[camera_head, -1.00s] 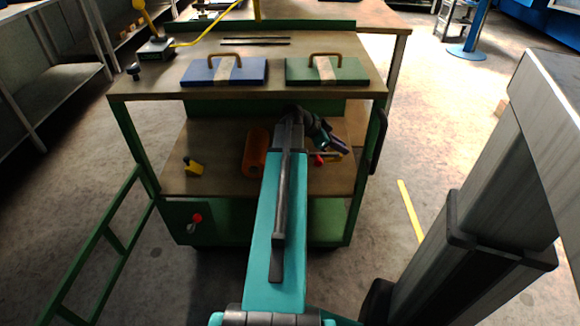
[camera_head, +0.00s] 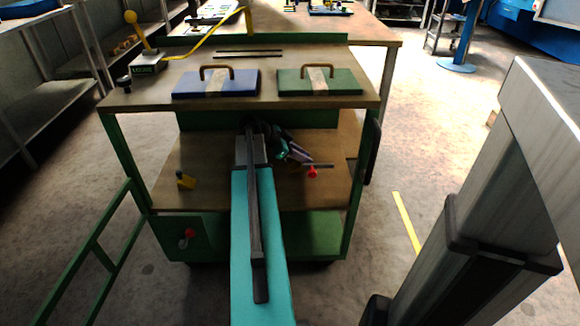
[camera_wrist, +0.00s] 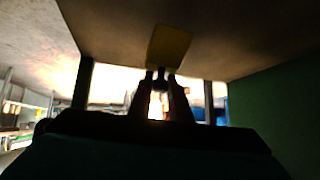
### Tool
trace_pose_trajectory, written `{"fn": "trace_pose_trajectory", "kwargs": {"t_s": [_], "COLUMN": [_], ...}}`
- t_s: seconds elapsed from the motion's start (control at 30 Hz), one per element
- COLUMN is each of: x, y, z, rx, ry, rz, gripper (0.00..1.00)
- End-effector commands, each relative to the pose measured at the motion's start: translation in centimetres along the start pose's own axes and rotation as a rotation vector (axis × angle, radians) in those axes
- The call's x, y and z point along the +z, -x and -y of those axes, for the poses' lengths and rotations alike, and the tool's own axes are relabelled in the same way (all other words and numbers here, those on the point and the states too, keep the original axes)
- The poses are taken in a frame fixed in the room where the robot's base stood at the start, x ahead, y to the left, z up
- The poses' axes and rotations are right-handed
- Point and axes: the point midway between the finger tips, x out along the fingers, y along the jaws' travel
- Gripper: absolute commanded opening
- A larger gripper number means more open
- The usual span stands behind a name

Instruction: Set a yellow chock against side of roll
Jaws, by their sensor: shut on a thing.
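In the wrist view, my gripper (camera_wrist: 164,76) is shut on a dim yellow block (camera_wrist: 169,46), which looks like another chock, close to a brown board. My gripper's fingertips are hidden in the head view, where my arm covers the middle of the lower shelf. The orange roll is not visible now. I cannot tell whether the held block touches it.
A small red thing (camera_head: 312,172) by a thin rod lies on the shelf, right of my wrist. A blue plate (camera_head: 190,88) and a green plate (camera_head: 345,85) with handles lie on the cart top (camera_head: 150,97) above.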

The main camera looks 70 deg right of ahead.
Motion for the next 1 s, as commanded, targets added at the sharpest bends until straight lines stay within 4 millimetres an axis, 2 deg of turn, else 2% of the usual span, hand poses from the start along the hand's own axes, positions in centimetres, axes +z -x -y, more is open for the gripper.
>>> {"fn": "trace_pose_trajectory", "kwargs": {"t_s": [0.1, 0.2, 0.67, 0.83, 1.0], "x": [1.5, 2.1, 2.5, 3.5, 5.3], "y": [1.1, 1.7, 2.1, 2.8, 1.1], "z": [1.0, 1.4, 1.6, 2.2, 1.8], "rx": [-0.002, 0.000, 0.001, 0.000, 0.003], "ry": [0.000, 0.000, -0.001, -0.001, -0.001], "rz": [0.000, -0.001, -0.001, -0.001, -0.001], "gripper": [0.00, 0.00, 0.00, 0.00, 0.00]}}
